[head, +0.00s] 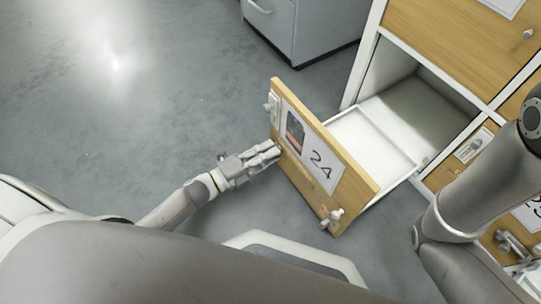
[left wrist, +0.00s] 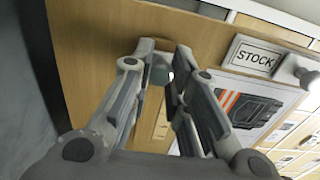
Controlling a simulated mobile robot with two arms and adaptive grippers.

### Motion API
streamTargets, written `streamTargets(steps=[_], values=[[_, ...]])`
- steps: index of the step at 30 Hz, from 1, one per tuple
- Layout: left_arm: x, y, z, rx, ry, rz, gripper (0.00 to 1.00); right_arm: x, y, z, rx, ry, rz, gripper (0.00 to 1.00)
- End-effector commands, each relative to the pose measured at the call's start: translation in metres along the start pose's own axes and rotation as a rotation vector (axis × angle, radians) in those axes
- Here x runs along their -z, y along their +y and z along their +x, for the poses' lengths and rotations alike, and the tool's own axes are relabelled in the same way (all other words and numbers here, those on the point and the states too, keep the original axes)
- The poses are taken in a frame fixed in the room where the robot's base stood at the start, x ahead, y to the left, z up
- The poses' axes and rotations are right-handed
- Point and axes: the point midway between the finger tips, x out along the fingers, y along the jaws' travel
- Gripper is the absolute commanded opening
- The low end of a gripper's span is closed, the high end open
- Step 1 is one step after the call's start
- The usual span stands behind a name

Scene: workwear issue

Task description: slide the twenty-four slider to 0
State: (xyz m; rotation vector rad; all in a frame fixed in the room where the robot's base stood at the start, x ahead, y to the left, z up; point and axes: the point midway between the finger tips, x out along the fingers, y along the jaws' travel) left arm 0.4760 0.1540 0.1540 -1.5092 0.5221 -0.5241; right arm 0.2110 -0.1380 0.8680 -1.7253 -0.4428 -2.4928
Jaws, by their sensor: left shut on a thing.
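The drawer marked 24 (head: 358,180) is pulled out of the cabinet, its wooden front facing my left side. My left gripper (head: 277,152) is at the left part of this front, its fingers closed against it. In the left wrist view my left gripper (left wrist: 162,66) has its fingertips on either side of a small pale knob (left wrist: 162,76), which I take to be the twenty-four slider; the fingers partly hide it. Any scale numbers by it cannot be read. My right gripper is out of view.
A STOCK plate (left wrist: 254,56) with a pale knob (left wrist: 300,72) beside it is on the front. Another knob fitting (head: 332,217) is at the front's lower end. A grey cabinet (head: 272,20) stands behind; open floor lies left.

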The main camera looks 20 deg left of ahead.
Motion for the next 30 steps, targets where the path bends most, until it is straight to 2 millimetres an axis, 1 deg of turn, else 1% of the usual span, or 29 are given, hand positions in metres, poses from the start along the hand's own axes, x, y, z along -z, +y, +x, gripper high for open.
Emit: streamTargets(steps=[1, 4, 5, 9, 10, 19, 22, 26, 30], values=[[-0.005, 0.001, -0.001, -0.004, -0.01, 0.003, 0.0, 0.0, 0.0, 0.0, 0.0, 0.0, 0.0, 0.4], [-0.006, 0.001, -0.001, -0.005, -0.011, 0.003, 0.0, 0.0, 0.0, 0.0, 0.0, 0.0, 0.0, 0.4], [-0.006, 0.0, -0.001, -0.005, -0.012, 0.003, 0.2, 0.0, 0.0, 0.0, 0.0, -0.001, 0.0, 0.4], [-0.005, 0.0, -0.001, -0.004, -0.01, 0.003, 0.38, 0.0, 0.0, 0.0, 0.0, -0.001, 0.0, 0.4], [-0.005, 0.0, -0.001, -0.004, -0.01, 0.003, 0.41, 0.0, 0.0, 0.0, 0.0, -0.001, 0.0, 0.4], [-0.003, 0.0, -0.001, -0.003, -0.007, 0.002, 0.41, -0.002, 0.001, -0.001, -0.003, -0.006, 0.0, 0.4], [-0.003, 0.001, -0.008, -0.004, -0.007, 0.002, 0.41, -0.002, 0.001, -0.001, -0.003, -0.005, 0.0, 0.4], [-0.003, 0.001, -0.028, -0.006, -0.007, 0.002, 0.41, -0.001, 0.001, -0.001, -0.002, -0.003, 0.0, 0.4], [-0.003, 0.002, -0.06, -0.008, -0.008, 0.0, 0.41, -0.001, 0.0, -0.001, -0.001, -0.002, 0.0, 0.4]])
